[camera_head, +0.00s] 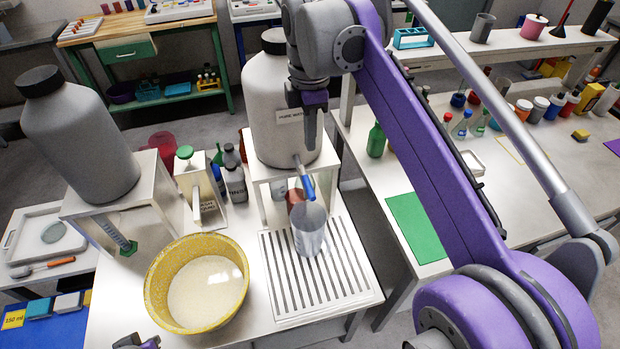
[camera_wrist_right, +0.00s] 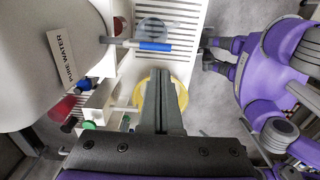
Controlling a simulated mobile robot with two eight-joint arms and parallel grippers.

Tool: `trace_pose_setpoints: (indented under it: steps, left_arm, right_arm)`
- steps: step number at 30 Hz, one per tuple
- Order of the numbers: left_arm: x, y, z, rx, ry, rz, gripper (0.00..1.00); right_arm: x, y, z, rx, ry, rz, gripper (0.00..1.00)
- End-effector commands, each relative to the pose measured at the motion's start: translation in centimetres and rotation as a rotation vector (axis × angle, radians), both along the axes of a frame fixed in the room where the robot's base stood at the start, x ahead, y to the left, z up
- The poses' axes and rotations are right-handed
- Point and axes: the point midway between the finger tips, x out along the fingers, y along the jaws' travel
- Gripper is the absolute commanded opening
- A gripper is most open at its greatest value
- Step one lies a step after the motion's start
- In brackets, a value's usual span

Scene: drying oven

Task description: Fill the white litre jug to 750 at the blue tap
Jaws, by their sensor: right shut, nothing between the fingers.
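The white litre jug (camera_head: 308,235) stands upright on a slatted drain tray, below the blue tap (camera_head: 307,187). It looks pale and translucent; I cannot read its marks or its water level. The tap sticks out low from the tank labelled "PURE WATER" (camera_head: 268,92). In the right wrist view the blue tap (camera_wrist_right: 155,46) crosses in front of the jug (camera_wrist_right: 151,29). My right gripper (camera_head: 311,140) is shut and empty, pointing down beside the tank, above the tap and apart from it. My left gripper (camera_head: 136,342) barely shows at the bottom edge; its fingers are unclear.
The slatted tray (camera_head: 349,272) has free room around the jug. A yellow bowl (camera_head: 160,308) with pale contents stands left of it. A second grey tank (camera_head: 78,135) stands on a stand at left. Bottles (camera_head: 235,180) crowd between the tanks. A green mat (camera_head: 414,228) lies on the right table.

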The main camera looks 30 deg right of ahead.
Motion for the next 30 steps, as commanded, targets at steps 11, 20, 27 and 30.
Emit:
trace_pose_setpoints:
  steps: [11, 20, 27, 30]
  left_arm:
    - [-0.4, 0.0, -0.9, 0.0, 0.008, 0.0, 0.0]
    - [-0.5, 0.0, -1.0, 0.0, 0.009, 0.0, 0.0]
    - [-0.5, 0.0, -1.0, 0.0, 0.009, 0.0, 0.0]
    - [-0.5, 0.0, -1.0, 0.0, 0.009, 0.0, 0.0]
  right_arm:
    - [-0.1, 0.0, -7.9, 0.0, 0.001, 0.0, 0.0]
    - [0.0, 0.0, -12.1, 0.0, 0.0, -0.001, 0.0]
    - [0.0, 0.0, -12.8, 0.0, 0.0, -0.001, 0.0]
    - [0.0, 0.0, -12.8, 0.0, 0.0, 0.0, 0.0]
